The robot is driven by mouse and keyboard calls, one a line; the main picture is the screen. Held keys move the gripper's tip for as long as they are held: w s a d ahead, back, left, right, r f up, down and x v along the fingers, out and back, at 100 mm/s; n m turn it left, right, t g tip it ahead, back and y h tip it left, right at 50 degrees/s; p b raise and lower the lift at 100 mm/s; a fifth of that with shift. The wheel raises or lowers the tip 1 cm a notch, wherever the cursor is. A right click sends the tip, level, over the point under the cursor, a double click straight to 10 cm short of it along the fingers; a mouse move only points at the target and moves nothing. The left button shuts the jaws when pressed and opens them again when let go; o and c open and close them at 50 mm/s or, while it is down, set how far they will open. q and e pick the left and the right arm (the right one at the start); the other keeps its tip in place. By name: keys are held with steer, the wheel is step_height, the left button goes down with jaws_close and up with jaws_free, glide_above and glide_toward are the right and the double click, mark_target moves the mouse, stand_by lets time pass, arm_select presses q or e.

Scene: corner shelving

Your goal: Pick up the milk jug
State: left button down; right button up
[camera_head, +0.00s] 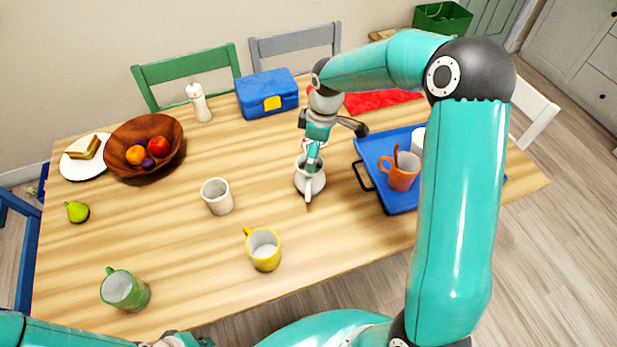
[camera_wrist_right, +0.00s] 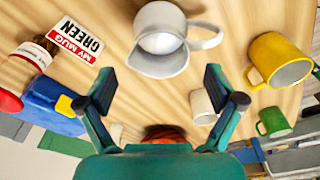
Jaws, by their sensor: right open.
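The milk jug (camera_head: 309,183) is a white jug standing upright on the wooden table, right of the middle. In the right wrist view the jug (camera_wrist_right: 158,58) is just beyond the fingertips, with its handle toward the right. My right gripper (camera_head: 314,152) is over the jug in the head view and covers part of it. In the right wrist view my right gripper (camera_wrist_right: 160,86) is open, its fingers spread wide with nothing between them. Whether a finger touches the jug, I cannot tell. Part of my left arm shows at the lower left, but its fingers are not seen.
A white cup (camera_head: 217,197), a yellow mug (camera_head: 263,250) and a green mug (camera_head: 125,290) stand left of the jug. A blue tray (camera_head: 398,204) with an orange mug (camera_head: 402,172) is close on its right. A card reading "MY MUG GREEN" (camera_wrist_right: 75,42) is nearby.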

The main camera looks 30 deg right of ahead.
steer(key=p, duration=0.1)
glide_above(310, 173)
steer(key=s+a, duration=0.2)
steer(key=s, duration=0.1)
step_height(310, 173, down, 9)
steer(key=shift+s+a+f, duration=0.1)
steer(key=shift+a+f, duration=0.05)
steer(key=shift+f, duration=0.05)
steer(key=shift+c, duration=0.3)
steer(key=c, duration=1.1)
steer(key=shift+r, duration=0.1)
steer(key=shift+c, duration=0.2)
